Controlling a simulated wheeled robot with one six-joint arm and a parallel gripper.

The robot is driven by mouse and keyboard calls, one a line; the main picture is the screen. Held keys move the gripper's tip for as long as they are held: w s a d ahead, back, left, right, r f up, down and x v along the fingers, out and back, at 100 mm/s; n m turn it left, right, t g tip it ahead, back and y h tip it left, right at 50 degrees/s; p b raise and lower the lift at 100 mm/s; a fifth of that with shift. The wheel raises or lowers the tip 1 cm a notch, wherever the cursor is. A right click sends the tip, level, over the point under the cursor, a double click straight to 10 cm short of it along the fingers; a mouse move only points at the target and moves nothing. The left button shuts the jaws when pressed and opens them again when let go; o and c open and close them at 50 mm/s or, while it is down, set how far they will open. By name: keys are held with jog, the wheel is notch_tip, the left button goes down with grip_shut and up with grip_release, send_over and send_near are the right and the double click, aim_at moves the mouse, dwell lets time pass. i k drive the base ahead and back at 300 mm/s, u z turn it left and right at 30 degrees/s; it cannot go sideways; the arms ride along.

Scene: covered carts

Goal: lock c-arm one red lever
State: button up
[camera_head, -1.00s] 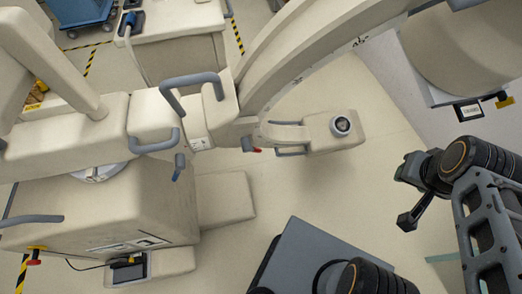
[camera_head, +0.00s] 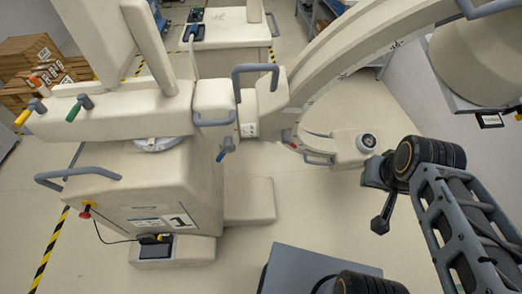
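The C-arm cart (camera_head: 150,190) with a "1" label stands at left and centre, its pale curved arm (camera_head: 345,55) rising to the upper right. A small red lever (camera_head: 291,145) shows beside the lower part of the curve; it is too small to tell its setting. Other levers on the cart are blue (camera_head: 221,156), green (camera_head: 73,113) and yellow (camera_head: 23,117). My gripper (camera_head: 380,226) hangs at the right, apart from the cart and to the right of and below the red lever. Its fingers are too dark and small to tell open from shut.
A grey handle (camera_head: 257,70) juts up near the curve's root. A red knob (camera_head: 86,214) and black cable (camera_head: 108,238) are on the cart's front. Cardboard boxes (camera_head: 30,60) stand behind at left. Pale floor (camera_head: 320,215) is clear between the cart and my arm.

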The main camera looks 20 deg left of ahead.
aim_at(285, 133)
jog(key=u, duration=0.65)
jog(key=i, duration=0.45)
jog(key=u, duration=0.05)
jog(key=k, duration=0.5)
jog(key=z, duration=0.45)
jog(key=i, duration=0.65)
jog(key=u, duration=0.85)
